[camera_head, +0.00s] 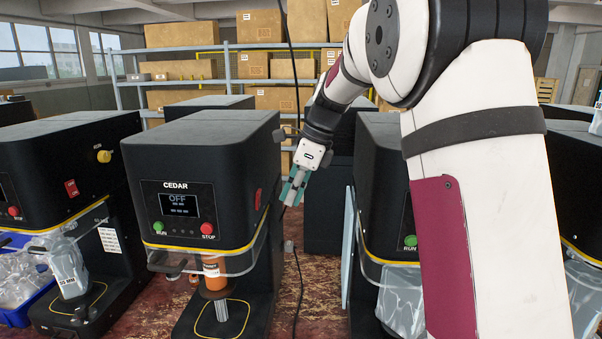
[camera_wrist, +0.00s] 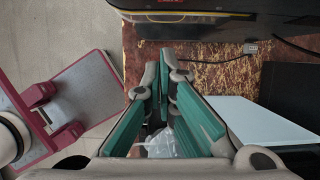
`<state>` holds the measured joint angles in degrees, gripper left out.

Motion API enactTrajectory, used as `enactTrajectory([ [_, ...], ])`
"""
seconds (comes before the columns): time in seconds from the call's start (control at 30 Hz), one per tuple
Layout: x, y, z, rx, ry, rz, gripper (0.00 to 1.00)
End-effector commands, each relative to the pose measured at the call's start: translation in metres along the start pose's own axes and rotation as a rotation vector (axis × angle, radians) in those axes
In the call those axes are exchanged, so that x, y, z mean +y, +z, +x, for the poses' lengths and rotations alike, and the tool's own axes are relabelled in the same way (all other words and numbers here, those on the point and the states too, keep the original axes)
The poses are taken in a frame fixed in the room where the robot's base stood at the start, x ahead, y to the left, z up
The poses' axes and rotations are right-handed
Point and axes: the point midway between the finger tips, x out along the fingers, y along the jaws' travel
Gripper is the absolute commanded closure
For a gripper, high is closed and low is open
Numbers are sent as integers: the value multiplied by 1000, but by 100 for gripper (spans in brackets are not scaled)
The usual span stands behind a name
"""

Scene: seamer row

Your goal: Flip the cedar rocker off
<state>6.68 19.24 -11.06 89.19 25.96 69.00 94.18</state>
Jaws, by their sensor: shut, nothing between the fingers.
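The machine labelled CEDAR (camera_head: 190,185) stands left of centre in the head view, a black box with a small screen (camera_head: 178,205) that reads OFF. A small red rocker (camera_head: 258,199) sits on its right side face, seen at a steep angle, so its tilt cannot be told. My gripper (camera_head: 287,200) is to the right of that side face, apart from the rocker in the picture, its teal fingers shut and empty and pointing down. In the wrist view the fingers (camera_wrist: 161,90) point toward a dark machine body across the top, with a reddish strip along its edge that I cannot identify for certain.
Green RUN (camera_head: 158,227) and red STOP (camera_head: 207,229) buttons are on the CEDAR front. A similar machine (camera_head: 65,170) with its own red rocker (camera_head: 71,188) stands left, and another (camera_head: 385,200) right.

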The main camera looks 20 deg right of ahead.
Motion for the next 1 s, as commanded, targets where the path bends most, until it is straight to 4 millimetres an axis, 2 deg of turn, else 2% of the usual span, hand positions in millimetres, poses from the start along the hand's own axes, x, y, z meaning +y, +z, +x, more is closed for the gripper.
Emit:
enactTrajectory([
  [0.1,1,18,4,0,0,-3,100],
  [0.3,0,35,8,0,0,-1,100],
  [0.7,0,39,10,0,-1,0,100],
  [0.83,1,51,10,9,1,-5,100],
  [1.0,0,49,10,10,2,-1,100],
])
